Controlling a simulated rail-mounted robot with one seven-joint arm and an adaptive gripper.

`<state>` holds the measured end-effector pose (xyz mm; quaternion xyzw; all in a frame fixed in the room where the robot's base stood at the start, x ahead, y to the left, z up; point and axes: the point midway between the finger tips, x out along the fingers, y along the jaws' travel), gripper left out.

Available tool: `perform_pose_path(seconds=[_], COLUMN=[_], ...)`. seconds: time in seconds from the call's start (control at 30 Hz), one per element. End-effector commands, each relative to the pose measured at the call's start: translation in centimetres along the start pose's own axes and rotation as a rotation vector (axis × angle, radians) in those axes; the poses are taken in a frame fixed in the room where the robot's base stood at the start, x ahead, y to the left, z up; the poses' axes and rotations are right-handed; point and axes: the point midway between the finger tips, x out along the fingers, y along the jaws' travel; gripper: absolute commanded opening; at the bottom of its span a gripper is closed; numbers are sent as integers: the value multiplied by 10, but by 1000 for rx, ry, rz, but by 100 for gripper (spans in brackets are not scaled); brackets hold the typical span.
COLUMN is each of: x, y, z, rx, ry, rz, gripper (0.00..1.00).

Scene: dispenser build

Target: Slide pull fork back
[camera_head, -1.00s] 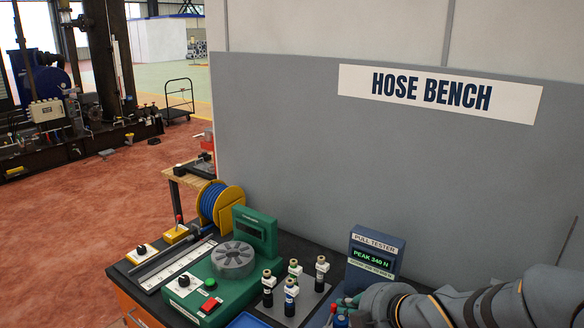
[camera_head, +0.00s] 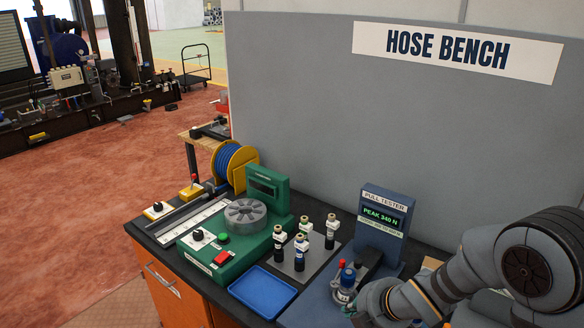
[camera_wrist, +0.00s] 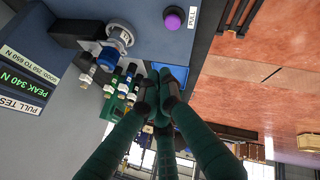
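The blue-grey pull tester (camera_head: 384,222) stands at the right of the bench, its green display reading PEAK 340 N. A dark bar (camera_head: 368,263) reaches forward from it to a round metal-and-blue fitting (camera_head: 346,288). The wrist view shows the dark bar (camera_wrist: 75,27) and the fitting (camera_wrist: 118,37) at upper left, plus a purple knob (camera_wrist: 174,17) beside a PULL label. I cannot clearly tell which part is the fork. My gripper (camera_wrist: 160,88) has its green fingers drawn together, with nothing visible held. It appears apart from the fitting; its tips are unclear in the head view.
A blue tray (camera_head: 262,292) lies left of the tester. Several small bottle-like fittings stand on a grey plate (camera_head: 318,262) behind it. A green machine (camera_head: 222,258) with a grey round chuck and a blue hose reel (camera_head: 234,163) are farther left. A grey wall panel closes the back.

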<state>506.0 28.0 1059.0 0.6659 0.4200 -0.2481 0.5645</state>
Motion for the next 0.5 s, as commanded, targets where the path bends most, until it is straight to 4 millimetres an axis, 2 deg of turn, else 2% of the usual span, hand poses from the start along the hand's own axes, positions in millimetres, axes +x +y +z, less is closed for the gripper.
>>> perform_pose_path(seconds=[0.23,0.43,0.5], x=[0,0,3], y=[0,0,0], z=[0,-1,-9], rx=[-2,-4,-19], ry=[0,2,12], rz=[1,0,-4], gripper=[0,14,18])
